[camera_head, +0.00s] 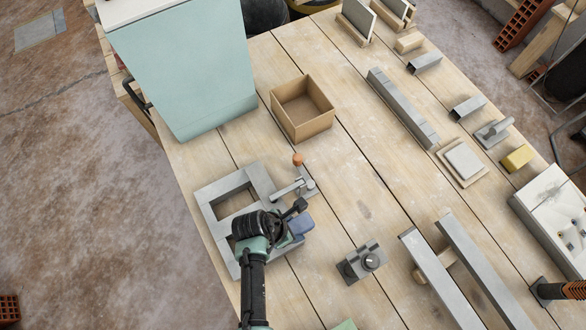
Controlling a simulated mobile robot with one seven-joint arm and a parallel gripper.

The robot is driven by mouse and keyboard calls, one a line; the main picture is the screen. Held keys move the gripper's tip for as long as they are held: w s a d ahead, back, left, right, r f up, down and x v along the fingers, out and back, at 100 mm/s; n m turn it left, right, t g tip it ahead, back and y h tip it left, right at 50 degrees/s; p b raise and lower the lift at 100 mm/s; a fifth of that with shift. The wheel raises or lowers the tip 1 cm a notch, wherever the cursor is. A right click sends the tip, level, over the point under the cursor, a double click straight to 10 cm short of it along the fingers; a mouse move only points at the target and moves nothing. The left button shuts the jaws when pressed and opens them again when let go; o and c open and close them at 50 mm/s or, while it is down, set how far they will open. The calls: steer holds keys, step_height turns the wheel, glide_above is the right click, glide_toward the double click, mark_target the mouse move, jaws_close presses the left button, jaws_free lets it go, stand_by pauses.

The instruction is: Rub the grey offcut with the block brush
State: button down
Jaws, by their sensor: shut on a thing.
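My gripper (292,228) reaches in from the bottom, over the right side of a grey square frame (218,190) on the planked bench. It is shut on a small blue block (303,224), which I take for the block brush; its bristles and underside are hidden. The wrist covers part of the frame. I cannot tell for sure which piece is the grey offcut. A pale grey slab (463,160) lies on a wooden board at the right, apart from my gripper.
An open cardboard box (303,122) stands behind the frame, beside a pale green cabinet (185,65). A long grey bar (402,108), short grey channels (425,63), a yellow block (517,157), a dark grey fixture (360,264) and two long rails (440,280) occupy the right.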

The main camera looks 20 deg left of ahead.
steer(key=shift+f+b, duration=0.45)
steer(key=shift+f, duration=0.1)
stand_by(0.4)
steer(key=shift+w+a+f+b, duration=0.1)
steer(key=shift+w+a+b, duration=0.35)
steer(key=shift+w+a, duration=0.35)
steer(key=shift+w+a+f+b, duration=0.1)
steer(key=shift+w+a+b, duration=0.35)
steer(key=shift+a, duration=0.55)
steer(key=shift+w+r+p, duration=0.1)
steer(key=shift+r+p, duration=0.7)
steer(key=shift+p, duration=0.3)
